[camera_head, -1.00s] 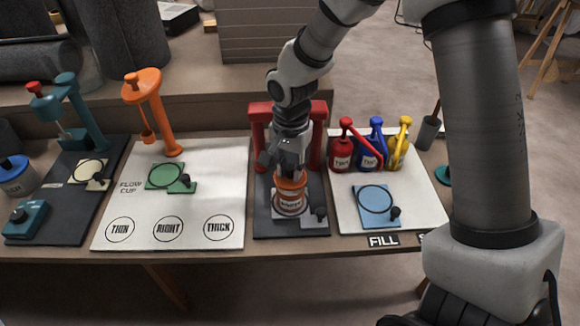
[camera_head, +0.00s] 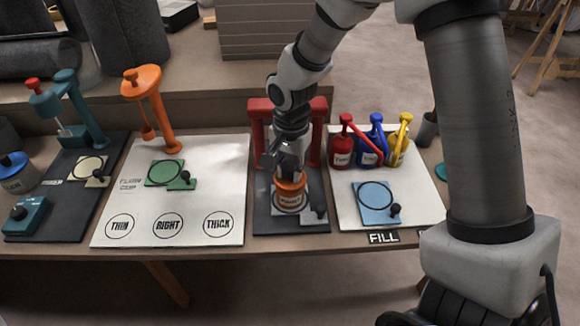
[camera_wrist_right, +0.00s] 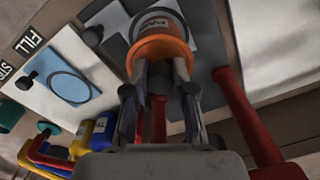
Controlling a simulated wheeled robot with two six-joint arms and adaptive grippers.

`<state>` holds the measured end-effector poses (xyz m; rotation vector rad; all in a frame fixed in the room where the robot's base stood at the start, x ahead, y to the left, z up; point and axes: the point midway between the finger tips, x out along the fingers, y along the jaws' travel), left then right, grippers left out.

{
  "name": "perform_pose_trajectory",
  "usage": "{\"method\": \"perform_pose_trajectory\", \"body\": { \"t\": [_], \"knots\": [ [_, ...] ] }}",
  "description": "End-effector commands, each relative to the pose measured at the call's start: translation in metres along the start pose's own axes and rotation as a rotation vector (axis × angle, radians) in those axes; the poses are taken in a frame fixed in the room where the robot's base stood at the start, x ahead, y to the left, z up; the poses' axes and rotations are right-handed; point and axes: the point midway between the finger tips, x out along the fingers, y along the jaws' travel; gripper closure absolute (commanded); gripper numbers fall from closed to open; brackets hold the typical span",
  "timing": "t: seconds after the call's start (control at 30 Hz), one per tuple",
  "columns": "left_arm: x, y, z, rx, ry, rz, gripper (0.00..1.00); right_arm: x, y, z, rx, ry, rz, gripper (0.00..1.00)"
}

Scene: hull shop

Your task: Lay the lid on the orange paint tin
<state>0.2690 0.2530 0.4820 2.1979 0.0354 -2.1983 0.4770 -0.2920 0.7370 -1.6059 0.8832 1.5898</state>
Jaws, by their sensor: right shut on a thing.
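The orange paint tin (camera_head: 289,198), with a pale label, stands upright on a pad on the dark mat in front of the red frame. It also shows at the top of the right wrist view (camera_wrist_right: 158,22). My right gripper (camera_head: 290,168) points down directly above it. In the wrist view its fingers (camera_wrist_right: 158,72) are closed at an orange top piece (camera_wrist_right: 160,50), apparently the lid. The fingers hide part of it, and I cannot tell whether it rests on the tin or where the join lies. No separate lid shows elsewhere. My left gripper is out of view.
The red frame (camera_head: 256,125) stands close around my right wrist. Red, blue and yellow (camera_head: 398,150) pourers stand at right behind a blue pad (camera_head: 371,212). A white flow-cup board (camera_head: 205,205) with an orange stand (camera_head: 158,115) lies at left.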

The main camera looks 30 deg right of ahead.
Motion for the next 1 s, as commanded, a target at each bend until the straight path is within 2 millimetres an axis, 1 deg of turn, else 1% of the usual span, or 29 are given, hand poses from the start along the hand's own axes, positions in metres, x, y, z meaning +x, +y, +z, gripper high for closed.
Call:
{"method": "perform_pose_trajectory", "body": {
  "t": [0.47,0.77,1.0],
  "knots": [
    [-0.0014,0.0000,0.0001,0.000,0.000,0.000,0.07,0.0000,0.0001,0.0003,0.000,0.000,0.000,0.93],
    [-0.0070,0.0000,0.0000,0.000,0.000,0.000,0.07,-0.0010,0.0003,0.0002,0.000,0.000,0.001,0.93],
    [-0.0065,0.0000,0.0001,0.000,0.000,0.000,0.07,0.0001,0.0003,0.0002,0.000,0.000,0.000,0.93]
  ]
}}
